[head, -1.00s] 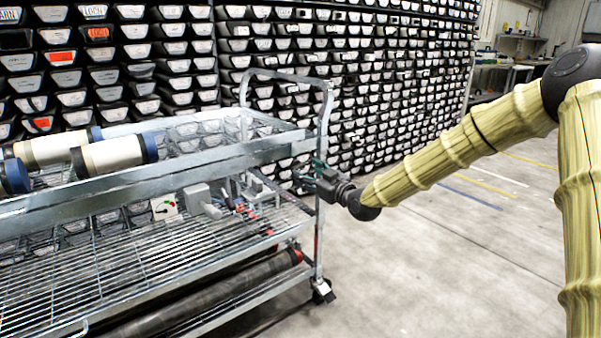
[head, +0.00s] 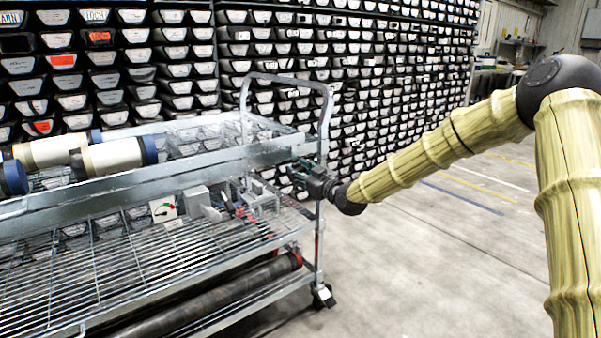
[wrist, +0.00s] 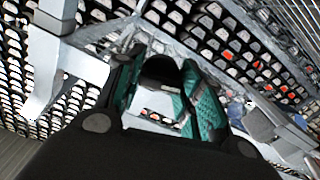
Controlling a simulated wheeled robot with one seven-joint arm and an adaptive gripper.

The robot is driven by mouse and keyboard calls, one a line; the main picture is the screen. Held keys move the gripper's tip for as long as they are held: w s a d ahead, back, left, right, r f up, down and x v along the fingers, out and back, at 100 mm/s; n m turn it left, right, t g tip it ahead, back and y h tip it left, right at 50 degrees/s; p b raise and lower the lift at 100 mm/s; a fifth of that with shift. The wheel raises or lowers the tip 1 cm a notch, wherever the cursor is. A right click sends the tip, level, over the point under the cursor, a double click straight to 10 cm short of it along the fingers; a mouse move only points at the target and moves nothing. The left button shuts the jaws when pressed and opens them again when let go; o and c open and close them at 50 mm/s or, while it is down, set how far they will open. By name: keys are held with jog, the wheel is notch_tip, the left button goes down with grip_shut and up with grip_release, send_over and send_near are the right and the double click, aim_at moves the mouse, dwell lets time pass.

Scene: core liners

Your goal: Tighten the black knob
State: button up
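My gripper (head: 293,172) is at the right end of the metal cart, by its upright post and just below the upper shelf's rail. In the wrist view its two teal-padded fingers (wrist: 162,82) stand apart. A dark rounded shape, possibly the black knob (wrist: 160,68), shows between them towards the tips. I cannot tell whether the fingers touch it. In the head view the knob cannot be made out; the gripper and cart frame crowd that spot.
The metal cart (head: 150,182) carries cream tubes with blue ends (head: 118,155) on top. A white box (head: 163,209), a grey block (head: 196,201) and small red-and-grey items (head: 242,213) sit on the shelf below. Labelled black trays fill the wall behind. The floor at right is clear.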

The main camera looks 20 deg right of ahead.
jog(key=shift+d+r+m+p, duration=0.1)
jog(key=shift+m+p, duration=0.85)
jog(key=shift+m, duration=0.05)
jog(key=m+p, duration=0.1)
jog(key=m, duration=0.1)
jog(key=shift+m+p, duration=0.3)
jog(key=shift+p, duration=0.05)
jog(key=m+p, duration=0.1)
jog(key=m, duration=0.4)
jog(key=shift+m+p, duration=0.3)
jog(key=shift+p, duration=0.1)
jog(key=m, duration=0.4)
jog(key=shift+d+f+m, duration=0.15)
jog(key=shift+f+m, duration=0.05)
jog(key=shift+m, duration=0.1)
jog(key=m+b, duration=0.1)
jog(key=m, duration=0.2)
jog(key=shift+m+b, duration=0.85)
jog(key=shift+m, duration=0.75)
